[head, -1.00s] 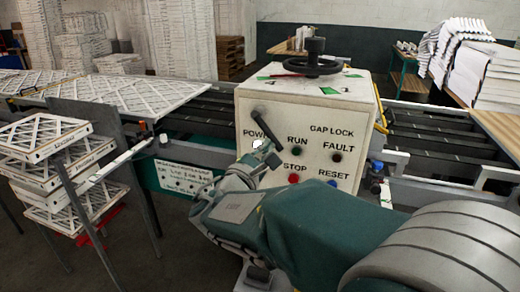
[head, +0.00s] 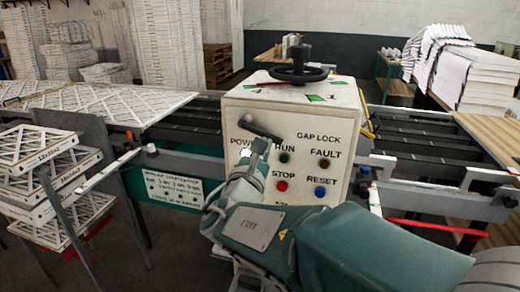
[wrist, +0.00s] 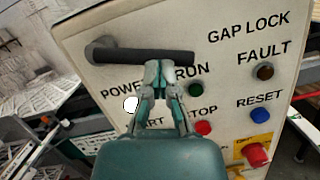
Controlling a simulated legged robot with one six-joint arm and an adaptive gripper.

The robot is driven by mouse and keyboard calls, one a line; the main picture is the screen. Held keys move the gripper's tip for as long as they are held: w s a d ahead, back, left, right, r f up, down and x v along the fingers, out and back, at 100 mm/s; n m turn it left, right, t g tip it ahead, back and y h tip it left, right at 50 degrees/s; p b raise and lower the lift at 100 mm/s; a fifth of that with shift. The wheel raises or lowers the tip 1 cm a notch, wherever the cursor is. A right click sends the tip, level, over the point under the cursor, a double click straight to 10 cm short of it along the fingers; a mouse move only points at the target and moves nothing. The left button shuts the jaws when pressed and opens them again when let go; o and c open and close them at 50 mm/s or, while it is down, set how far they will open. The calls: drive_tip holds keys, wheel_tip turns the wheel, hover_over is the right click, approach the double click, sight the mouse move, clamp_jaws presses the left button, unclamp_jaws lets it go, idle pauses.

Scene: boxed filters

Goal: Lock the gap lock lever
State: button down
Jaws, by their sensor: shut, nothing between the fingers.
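The dark lever (head: 262,129) is on the front of the white control box, above the POWER and RUN labels. In the wrist view the lever (wrist: 145,56) runs nearly level, from its pivot at the left to its free end at the right. My gripper (head: 262,143) is just below the lever. In the wrist view my gripper (wrist: 158,68) is shut and empty, its fingertips at the lever's underside, seemingly touching it. The fingers hide part of the POWER and START labels. The GAP LOCK label (head: 318,137) is at the panel's upper right.
The control box (head: 240,103) carries a black handwheel (head: 298,73) on top. Its face has a green button (head: 284,158), a red button (head: 282,186) and a blue button (head: 320,191). Stacked filters (head: 45,170) stand at the left; a red bar (head: 435,227) is at the right.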

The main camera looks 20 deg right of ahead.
drive_tip(key=shift+s+d+r, duration=0.15)
drive_tip(key=shift+d+r, duration=0.05)
drive_tip(key=shift+r, duration=0.35)
idle(2.5)
drive_tip(key=shift+f, duration=0.1)
idle(1.5)
